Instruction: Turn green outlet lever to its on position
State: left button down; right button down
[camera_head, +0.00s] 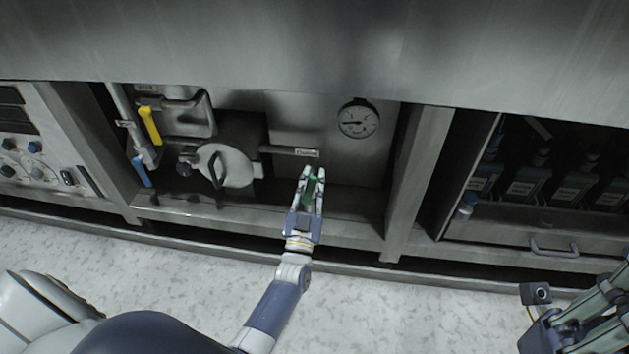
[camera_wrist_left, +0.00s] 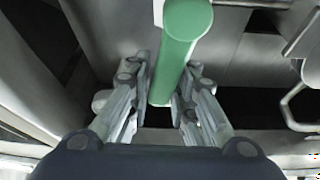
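The green outlet lever (camera_wrist_left: 178,60) is a green bar that runs between the two fingers of my left gripper (camera_wrist_left: 165,75) in the left wrist view. The fingers stand on either side of it, and a narrow gap seems to show beside the left finger. In the head view my left gripper (camera_head: 312,173) reaches into the lower middle bay, and only a small piece of the green lever (camera_head: 311,187) shows between its fingers. My right gripper (camera_head: 600,300) is at the lower right, away from the machine, with its fingertips partly cut off.
Left of the lever are a round hatch (camera_head: 232,168), a yellow lever (camera_head: 150,125) and a blue lever (camera_head: 141,171). A pressure gauge (camera_head: 358,119) is above right. A metal post (camera_head: 416,180) stands right of the bay. The bay's front ledge (camera_head: 345,226) is below.

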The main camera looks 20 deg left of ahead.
pick_arm(q)
jog(key=c, duration=1.5)
grip_release()
jog(key=shift+s+a+f+y, duration=0.4)
jog(key=shift+s+a+f, duration=0.1)
jog(key=shift+a, duration=0.15)
jog(key=shift+s+a+r+n, duration=0.15)
jog(key=shift+s+a+n, duration=0.05)
jog(key=shift+n, duration=0.1)
jog(key=shift+d, duration=0.1)
jog(key=shift+w+d, duration=0.1)
jog(key=v, duration=1.2)
jog(key=shift+r, duration=0.1)
